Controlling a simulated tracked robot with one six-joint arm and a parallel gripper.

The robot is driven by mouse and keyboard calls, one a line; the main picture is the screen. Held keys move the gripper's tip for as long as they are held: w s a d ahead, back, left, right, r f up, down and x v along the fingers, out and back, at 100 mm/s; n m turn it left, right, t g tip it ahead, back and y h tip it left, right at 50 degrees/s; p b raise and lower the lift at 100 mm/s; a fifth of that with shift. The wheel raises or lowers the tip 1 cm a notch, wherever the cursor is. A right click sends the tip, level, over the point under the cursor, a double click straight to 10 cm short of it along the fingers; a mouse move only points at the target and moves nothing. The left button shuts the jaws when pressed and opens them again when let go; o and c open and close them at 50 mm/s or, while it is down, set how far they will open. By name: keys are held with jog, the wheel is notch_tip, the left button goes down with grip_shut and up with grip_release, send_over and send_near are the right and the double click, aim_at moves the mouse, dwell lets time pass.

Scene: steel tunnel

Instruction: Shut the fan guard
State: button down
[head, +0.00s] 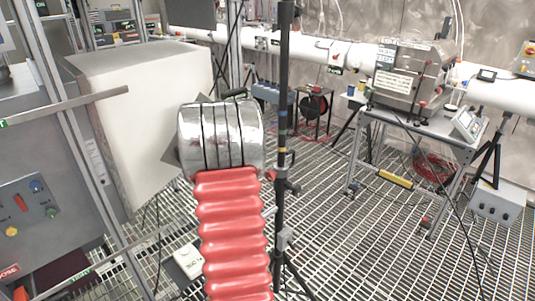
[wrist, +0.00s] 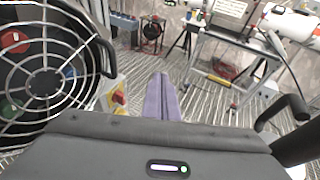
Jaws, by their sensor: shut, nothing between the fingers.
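The fan guard (wrist: 45,75) is a round pale wire grille with rings, spokes and a dark hub, at the left of the wrist view. A black handle (wrist: 106,57) sits on its right edge. Coloured knobs show through the wires. I cannot tell how far the guard stands open. My gripper (wrist: 160,78) shows as two purple fingers pressed together and empty, right of the guard and apart from it. In the head view I cannot make out the guard or the fingers; my red-sleeved arm fills the middle.
A yellow box with a red switch (wrist: 118,98) is between the guard and my fingers. A black bent bar (wrist: 290,112) is at the right. In the head view, a large white box (head: 140,110) and a dark upright pole (head: 283,120) flank my arm. Grating floor is open to the right.

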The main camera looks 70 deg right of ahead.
jog(key=s+a+r, duration=0.2)
jog(key=s+a, duration=0.1)
jog(key=s, duration=0.2)
jog(key=shift+a, duration=0.3)
dwell(0.5)
jog(key=w+a+r+m+y, duration=0.1)
jog(key=w+a+r+m, duration=0.15)
jog(key=a, duration=0.45)
jog(key=w+a+r+m+y, duration=0.1)
jog(key=w+a+r+m, duration=0.2)
jog(key=a, duration=0.4)
jog(key=w+a+r+m, duration=0.1)
jog(key=a+r+m, duration=0.1)
jog(key=a+m, duration=0.4)
jog(key=s+a+f+m+t+y, duration=0.1)
jog(key=a+y, duration=0.3)
jog(key=a, duration=1.1)
jog(key=s+a+f+m+t+y, duration=0.1)
jog(key=a+m+t+y, duration=0.1)
jog(key=a, duration=1.2)
jog(key=a+f+m+t+y, duration=0.1)
jog(key=a+m+y, duration=0.3)
jog(key=a, duration=1.1)
jog(key=t+y, duration=0.1)
jog(key=y, duration=0.1)
jog(key=shift+s+a+y, duration=0.3)
jog(key=shift+s, duration=0.1)
jog(key=shift+d, duration=0.15)
